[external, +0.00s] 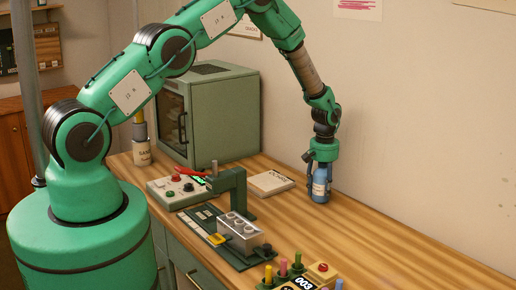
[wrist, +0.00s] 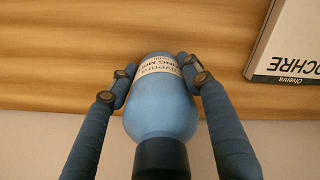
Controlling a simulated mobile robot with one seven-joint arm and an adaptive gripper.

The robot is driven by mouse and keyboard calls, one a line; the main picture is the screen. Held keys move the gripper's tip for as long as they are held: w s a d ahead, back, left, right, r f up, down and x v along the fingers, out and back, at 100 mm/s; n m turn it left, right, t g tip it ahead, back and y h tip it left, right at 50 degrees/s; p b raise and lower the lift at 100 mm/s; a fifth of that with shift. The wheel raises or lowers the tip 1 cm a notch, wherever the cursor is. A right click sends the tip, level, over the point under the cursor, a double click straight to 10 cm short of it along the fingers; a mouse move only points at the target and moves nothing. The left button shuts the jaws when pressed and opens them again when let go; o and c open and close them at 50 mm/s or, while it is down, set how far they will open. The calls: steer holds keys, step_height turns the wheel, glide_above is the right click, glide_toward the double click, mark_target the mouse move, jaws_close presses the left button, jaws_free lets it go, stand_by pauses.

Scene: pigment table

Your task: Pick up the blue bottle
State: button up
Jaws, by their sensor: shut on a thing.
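The blue bottle (external: 320,190) stands upright at the back of the wooden table, near the wall. It has a pale printed label and a dark cap or neck, which shows closest to the camera in the wrist view, below the bottle's rounded blue shoulder (wrist: 162,112). My gripper (external: 320,178) comes down on the bottle from above. In the wrist view my gripper (wrist: 157,80) has one finger on each side of the bottle, closed against it near the label. I cannot tell whether the bottle's base touches the table.
A box marked OCHRE (wrist: 290,42) lies close to the bottle; it appears as a flat pale box (external: 271,183) in the external view. A green cabinet (external: 225,115) stands behind left. A control panel (external: 175,190) and a press (external: 238,230) stand nearer. The table right of the bottle is clear.

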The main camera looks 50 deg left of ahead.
mark_target(322, 180)
steer(key=shift+w+r, duration=0.1)
steer(key=shift+r, duration=1.5)
steer(key=s, duration=0.5)
steer(key=s+r+b, duration=0.1)
steer(key=s, duration=1)
steer(key=shift+d+r+b, duration=0.2)
steer(key=shift+d+b, duration=0.15)
steer(key=shift+b, duration=0.05)
